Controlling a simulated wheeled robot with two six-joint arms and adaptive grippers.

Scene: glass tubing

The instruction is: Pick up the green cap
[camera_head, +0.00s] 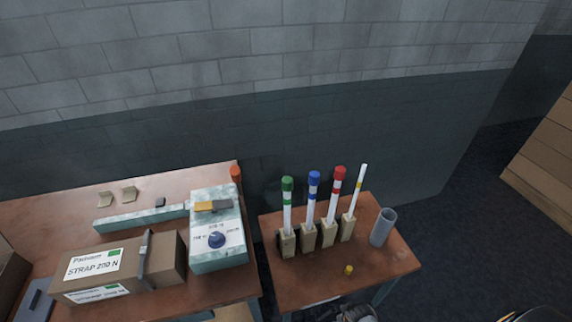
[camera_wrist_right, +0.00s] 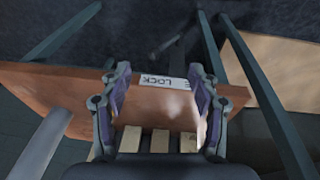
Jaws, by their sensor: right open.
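The green cap (camera_head: 287,183) sits on top of a white tube with a green band, upright in the leftmost wooden holder (camera_head: 287,243) on the right-hand table. The green cap does not show in the wrist view. My left gripper is in neither view.
Blue-capped (camera_head: 314,178) and red-capped (camera_head: 339,173) tubes and an uncapped tube (camera_head: 360,180) stand to the right. A grey cylinder (camera_head: 383,227) and a small yellow cap (camera_head: 349,270) are on the same table. A pale box with a knob (camera_head: 217,240) stands left.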

